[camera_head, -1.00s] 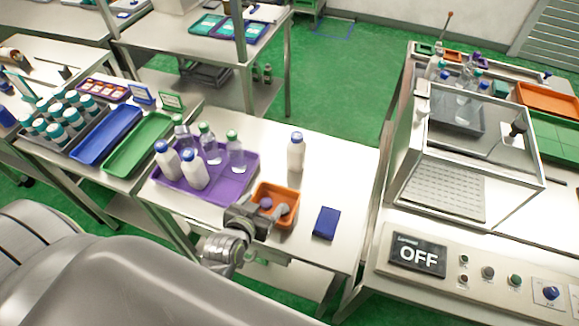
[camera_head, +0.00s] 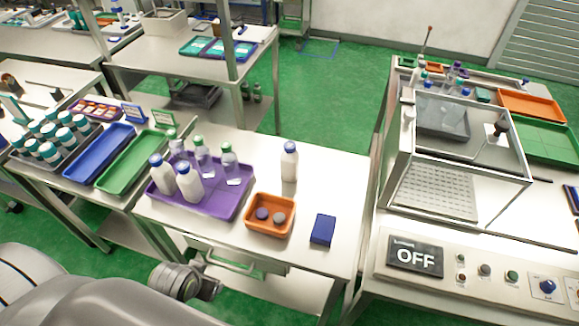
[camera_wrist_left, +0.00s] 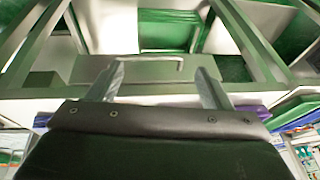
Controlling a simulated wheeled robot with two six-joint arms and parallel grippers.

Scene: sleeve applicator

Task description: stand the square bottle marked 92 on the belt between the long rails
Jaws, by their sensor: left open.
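White bottles with blue caps (camera_head: 187,183) and clear bottles with green caps (camera_head: 230,165) stand in and beside the purple tray (camera_head: 225,205) on the middle table. One more white, blue-capped bottle (camera_head: 289,162) stands alone to the right of the tray. No number can be read on any bottle, so I cannot tell which is marked 92. I cannot make out a belt between long rails. My left gripper (camera_head: 212,288) is below and in front of the table edge, away from the bottles. The left wrist view shows its two fingers (camera_wrist_left: 160,80) apart and empty.
An orange tray (camera_head: 268,228) with two round caps and a blue block (camera_head: 323,229) sit near the table's front edge. A clear-walled box (camera_head: 455,150) and a panel reading OFF (camera_head: 414,257) stand right. A drawer handle (camera_head: 230,262) is under the table.

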